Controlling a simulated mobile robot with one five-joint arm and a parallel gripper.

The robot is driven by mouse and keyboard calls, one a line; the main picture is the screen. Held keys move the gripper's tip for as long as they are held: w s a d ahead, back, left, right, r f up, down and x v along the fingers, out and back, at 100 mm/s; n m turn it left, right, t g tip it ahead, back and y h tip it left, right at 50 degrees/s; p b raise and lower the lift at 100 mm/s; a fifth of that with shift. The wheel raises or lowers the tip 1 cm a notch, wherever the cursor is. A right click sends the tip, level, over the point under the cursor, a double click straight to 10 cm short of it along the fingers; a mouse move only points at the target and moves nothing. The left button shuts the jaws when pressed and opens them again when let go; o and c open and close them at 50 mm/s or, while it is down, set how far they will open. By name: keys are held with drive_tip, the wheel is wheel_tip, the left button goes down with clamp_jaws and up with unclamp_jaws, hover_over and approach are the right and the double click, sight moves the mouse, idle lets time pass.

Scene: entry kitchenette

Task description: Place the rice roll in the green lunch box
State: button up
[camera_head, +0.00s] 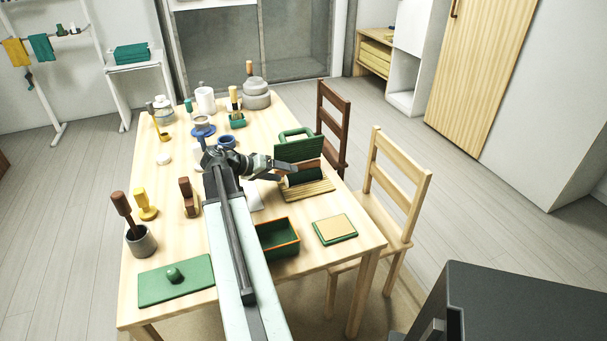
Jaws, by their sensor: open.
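The rice roll (307,176), a dark green cylinder with a pale end, lies on a slatted wooden mat (309,192) on the right side of the table. My gripper (287,171) is open beside the roll's left end; I cannot tell whether the fingers touch it. The green lunch box (278,241) has an orange rim and stands open nearer the front, partly hidden by my arm. Its visible inside looks empty. A green lid (177,281) with a knob lies flat at the front left.
A green board with a handle (298,148) stands behind the roll. A green-edged square (335,229) lies right of the box. A grey cup with a brown-handled tool (141,240) stands at left. Chairs (395,190) flank the right edge. Pots and cups crowd the far end.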

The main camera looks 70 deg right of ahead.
sight(300, 174)
drive_tip(key=m, duration=0.3)
drive_tip(key=m+p, duration=0.1)
drive_tip(key=m, duration=0.1)
drive_tip(key=shift+s+r+t, duration=0.3)
drive_tip(key=shift+r, duration=0.05)
drive_tip(key=m, duration=0.5)
drive_tip(key=shift+s, duration=0.1)
drive_tip(key=shift+b+x, duration=0.55)
drive_tip(key=shift+x, duration=0.55)
drive_tip(key=shift+s+d+f, duration=0.1)
drive_tip(key=shift+d+f, duration=0.1)
drive_tip(key=b+x, duration=0.3)
drive_tip(key=x, duration=0.2)
drive_tip(key=shift+d, duration=0.2)
drive_tip(key=shift+r, duration=0.15)
clamp_jaws()
